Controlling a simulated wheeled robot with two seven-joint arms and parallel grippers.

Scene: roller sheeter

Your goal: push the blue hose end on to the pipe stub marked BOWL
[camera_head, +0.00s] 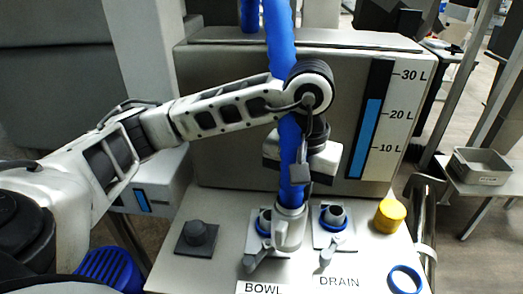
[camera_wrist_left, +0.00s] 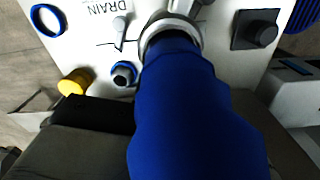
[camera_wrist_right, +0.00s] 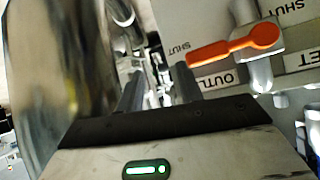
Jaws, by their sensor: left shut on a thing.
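The blue hose (camera_head: 288,140) hangs from above and ends in a pale grey cuff (camera_head: 290,222). My left gripper (camera_head: 300,172) is shut on the hose above the cuff. The BOWL stub (camera_head: 265,220), with a blue ring at its base, stands just left of the cuff and is partly hidden by it. In the head view the cuff overlaps that stub's right side; I cannot tell if they touch. In the left wrist view the hose (camera_wrist_left: 190,110) and cuff (camera_wrist_left: 172,38) fill the middle and hide the stub. My right gripper (camera_wrist_right: 157,95) is open and looks empty.
The DRAIN stub (camera_head: 335,214) stands right of the cuff. A dark capped stub (camera_head: 197,233) is at left, a yellow cap (camera_head: 390,216) and loose blue ring (camera_head: 405,279) at right. The tank (camera_head: 235,110) rises behind. An orange lever (camera_wrist_right: 236,46) is near my right gripper.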

